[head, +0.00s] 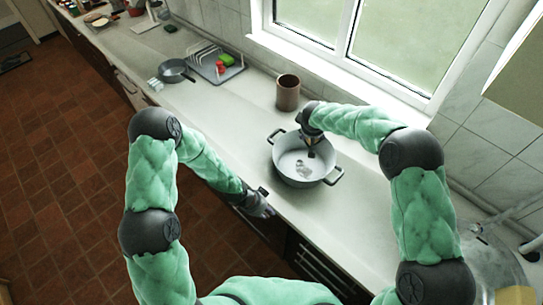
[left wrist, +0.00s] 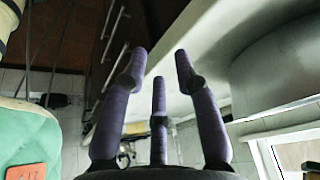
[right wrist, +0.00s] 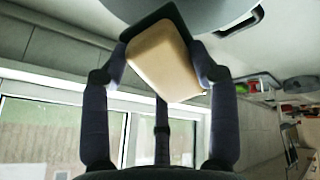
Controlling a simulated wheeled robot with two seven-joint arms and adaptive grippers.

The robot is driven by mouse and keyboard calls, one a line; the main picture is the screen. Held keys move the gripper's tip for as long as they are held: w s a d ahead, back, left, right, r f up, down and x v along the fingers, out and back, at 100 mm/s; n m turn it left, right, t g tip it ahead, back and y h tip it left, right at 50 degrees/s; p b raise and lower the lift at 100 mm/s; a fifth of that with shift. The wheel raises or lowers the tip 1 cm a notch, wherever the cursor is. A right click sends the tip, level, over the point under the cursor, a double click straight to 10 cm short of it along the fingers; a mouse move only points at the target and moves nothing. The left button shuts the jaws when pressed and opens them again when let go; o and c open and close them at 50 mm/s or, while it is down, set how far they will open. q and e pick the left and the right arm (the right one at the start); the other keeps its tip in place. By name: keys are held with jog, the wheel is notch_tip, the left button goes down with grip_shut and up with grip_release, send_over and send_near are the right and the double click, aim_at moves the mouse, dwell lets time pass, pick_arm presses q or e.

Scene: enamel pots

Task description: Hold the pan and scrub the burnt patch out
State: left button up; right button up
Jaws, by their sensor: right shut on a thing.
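The grey two-handled pan (head: 327,178) sits on the pale counter, its light inside facing up. A few whitish and grey marks (head: 301,169) show on its floor; I cannot tell which are burnt. My right gripper (head: 312,142) reaches over the pan's far side. It is shut on a beige block with a dark face, like a scrubbing sponge (right wrist: 163,62), and the pan's underside or wall (right wrist: 190,12) shows close by. Whether the sponge touches the pan floor is hidden. My left gripper (left wrist: 158,75) is open and empty, low by the counter's front edge, apart from the pan (left wrist: 278,70).
A brown crock (head: 288,93) stands behind the pan near the window. A small dark pan (head: 175,70) and a rack (head: 217,68) with red and green things are at the far left. A metal sink (head: 495,262) is at right. The counter left of the pan is clear.

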pick_arm(q)
jog(key=w+r+m+t+y, duration=0.15)
jog(key=w+r+m, duration=0.25)
jog(key=w+m, duration=0.6)
jog(key=w+r+m+t+y, duration=0.15)
jog(key=w+r+m, duration=0.25)
jog(key=w+m, duration=0.55)
jog(key=x, duration=1.1)
jog(key=shift+d+r, duration=0.1)
jog(key=shift+d, duration=0.1)
grip_shut()
